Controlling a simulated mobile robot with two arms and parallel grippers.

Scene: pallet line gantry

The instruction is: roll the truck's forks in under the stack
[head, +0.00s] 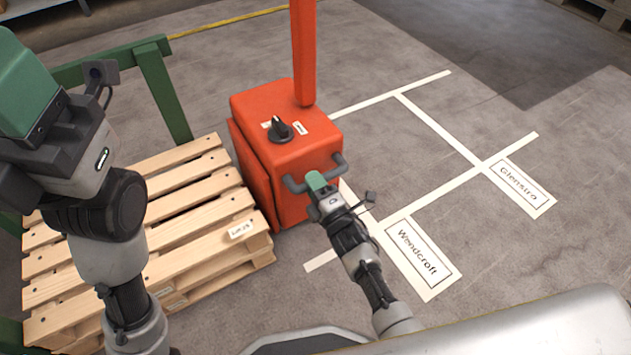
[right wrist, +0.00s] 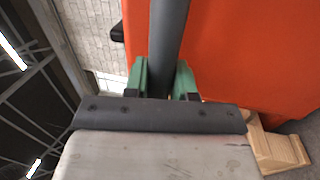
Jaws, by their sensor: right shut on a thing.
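The orange truck (head: 285,150) stands on the floor right beside the pallet stack, with a dark knob on top and an orange mast rising from it. Its forks do not show. The stack of wooden pallets (head: 190,215) is left of the truck, with a small label on its near corner; it also shows in the right wrist view (right wrist: 275,148). My right gripper (head: 317,184) is shut on the truck's dark handle bar (head: 337,168); in the right wrist view the bar (right wrist: 168,45) runs between the green fingers. My left gripper (head: 25,85) is raised at the left edge, partly cut off, its fingertips unclear.
A green frame (head: 165,95) stands behind and left of the pallets. White floor lines mark bays right of the truck, with plates reading Wendcroft (head: 418,255) and Glenstro (head: 518,185). The floor there is clear. A yellow line (head: 230,20) crosses the back.

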